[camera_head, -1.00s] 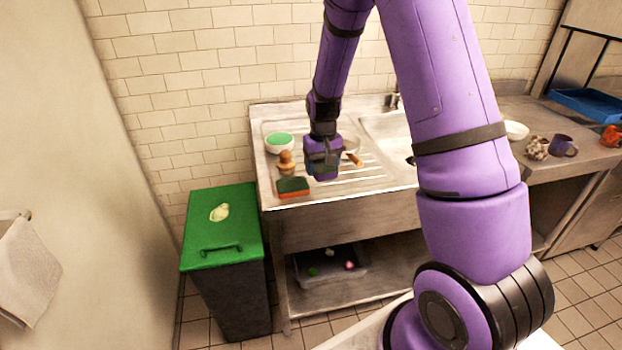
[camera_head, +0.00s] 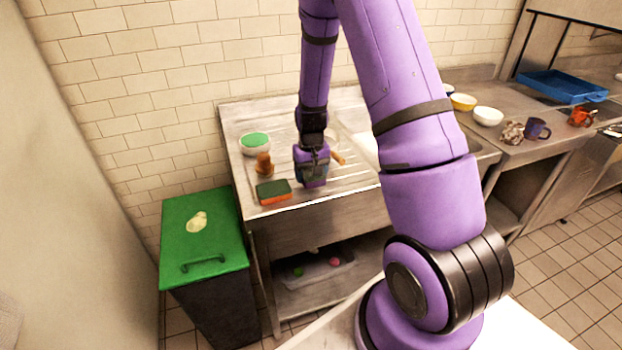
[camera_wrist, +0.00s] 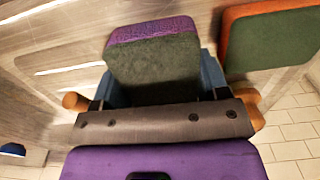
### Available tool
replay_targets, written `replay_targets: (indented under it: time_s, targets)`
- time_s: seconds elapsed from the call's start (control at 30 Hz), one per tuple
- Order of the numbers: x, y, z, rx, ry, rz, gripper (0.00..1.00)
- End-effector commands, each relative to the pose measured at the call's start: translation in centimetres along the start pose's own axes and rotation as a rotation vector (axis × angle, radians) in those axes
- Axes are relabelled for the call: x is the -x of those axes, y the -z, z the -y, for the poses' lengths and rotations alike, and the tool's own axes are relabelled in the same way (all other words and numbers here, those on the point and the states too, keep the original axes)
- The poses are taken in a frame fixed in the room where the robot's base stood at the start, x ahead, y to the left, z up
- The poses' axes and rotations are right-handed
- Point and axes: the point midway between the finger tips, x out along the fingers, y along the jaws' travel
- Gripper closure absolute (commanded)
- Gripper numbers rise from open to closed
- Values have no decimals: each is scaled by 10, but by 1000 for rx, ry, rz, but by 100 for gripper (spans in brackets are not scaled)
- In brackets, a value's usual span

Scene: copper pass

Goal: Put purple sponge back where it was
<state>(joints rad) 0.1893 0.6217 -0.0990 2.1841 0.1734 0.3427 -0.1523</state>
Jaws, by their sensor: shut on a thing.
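The purple sponge (camera_wrist: 152,58), with a dark green-grey scouring face, is held between the fingers of my gripper (camera_wrist: 155,92) in the wrist view. In the head view my gripper (camera_head: 313,166) is over the ribbed drainboard (camera_head: 335,188) of the metal sink unit, pointing down. The purple sponge (camera_head: 314,183) shows at its lower end, low over the drainboard. Whether it touches the surface I cannot tell. An orange sponge with a green top (camera_head: 273,192) lies to its left, near the drainboard's front edge; it also shows at upper right in the wrist view (camera_wrist: 275,42).
A wooden-handled brush (camera_head: 264,165) and a white bowl with green inside (camera_head: 255,143) stand left of my gripper. Another wooden handle (camera_head: 337,157) is just right of it. A green-lidded bin (camera_head: 204,240) stands left of the sink unit. Bowls and mugs (camera_head: 537,128) are on the right counter.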

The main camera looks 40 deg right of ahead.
Motion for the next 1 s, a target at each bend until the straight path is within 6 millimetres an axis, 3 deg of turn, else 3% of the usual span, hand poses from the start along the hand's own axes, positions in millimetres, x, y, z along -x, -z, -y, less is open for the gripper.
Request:
replay_targets:
  time_s: [0.17,0.7,0.73,0.83,1.0]
  targets:
    - [-22,0,0,1,-1,1,54]
    - [-30,0,0,1,0,1,54]
    - [-30,0,0,1,0,0,30]
    - [-29,0,0,1,0,0,7]
    - [-29,0,0,1,0,0,7]
